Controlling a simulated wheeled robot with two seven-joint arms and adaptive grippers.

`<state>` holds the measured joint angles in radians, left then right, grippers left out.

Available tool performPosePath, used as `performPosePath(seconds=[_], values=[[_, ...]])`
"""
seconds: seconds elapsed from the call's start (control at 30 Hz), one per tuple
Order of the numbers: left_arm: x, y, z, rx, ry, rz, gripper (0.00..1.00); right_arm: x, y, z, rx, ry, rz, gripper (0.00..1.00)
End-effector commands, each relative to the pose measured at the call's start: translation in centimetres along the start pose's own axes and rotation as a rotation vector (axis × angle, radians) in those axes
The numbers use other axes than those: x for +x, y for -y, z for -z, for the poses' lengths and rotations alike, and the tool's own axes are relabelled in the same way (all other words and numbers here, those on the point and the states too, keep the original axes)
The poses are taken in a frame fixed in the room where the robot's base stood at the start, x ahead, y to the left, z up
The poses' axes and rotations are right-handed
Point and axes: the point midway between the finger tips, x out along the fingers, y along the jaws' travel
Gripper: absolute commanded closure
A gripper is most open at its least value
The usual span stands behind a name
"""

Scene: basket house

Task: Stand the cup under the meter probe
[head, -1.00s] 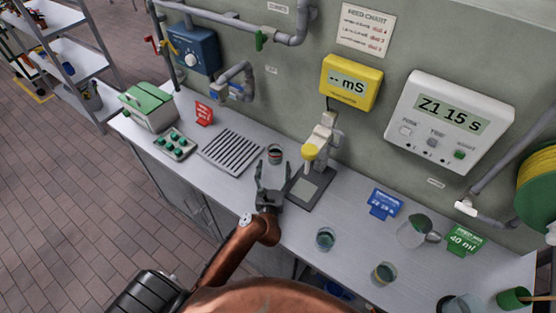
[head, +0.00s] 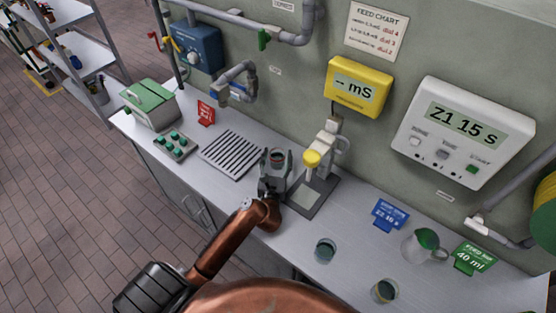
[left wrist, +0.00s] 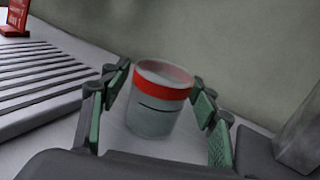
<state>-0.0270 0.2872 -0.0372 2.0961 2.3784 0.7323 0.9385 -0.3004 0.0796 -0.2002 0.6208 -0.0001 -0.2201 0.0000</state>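The cup (head: 277,156) is small and clear-grey with a red band near its rim. It stands upright on the counter between the slatted drain and the probe stand. In the left wrist view the cup (left wrist: 158,100) is between the two open green-padded fingers, with a gap visible on the right side. My left gripper (head: 276,167) is open around it. The meter probe (head: 312,160) has a yellow head and hangs on its stand above a dark base plate (head: 306,197), to the right of the cup. My right gripper is not in view.
The slatted drain (head: 232,154) lies left of the cup. Two more cups, one at the counter front (head: 325,250) and one further right (head: 384,291), and a jug (head: 424,243) stand to the right. The yellow mS meter (head: 357,86) hangs above the probe.

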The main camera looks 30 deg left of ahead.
Motion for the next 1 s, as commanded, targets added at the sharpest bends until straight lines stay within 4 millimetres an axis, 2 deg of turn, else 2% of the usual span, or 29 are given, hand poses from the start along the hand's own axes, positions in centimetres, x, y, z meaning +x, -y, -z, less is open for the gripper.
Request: performPosePath(seconds=[0.07,0.57,0.83,1.0], values=[[0.0,0.0,0.0,0.000,0.000,0.000,0.52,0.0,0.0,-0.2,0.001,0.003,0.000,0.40],[0.0,0.1,-0.1,-0.001,0.001,0.001,0.85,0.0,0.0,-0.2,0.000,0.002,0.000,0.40],[0.0,0.1,-0.2,-0.001,0.002,0.001,0.85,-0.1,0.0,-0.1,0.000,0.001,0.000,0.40],[0.0,0.0,-1.6,-0.002,0.004,0.001,0.85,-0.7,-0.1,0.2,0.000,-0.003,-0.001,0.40]])
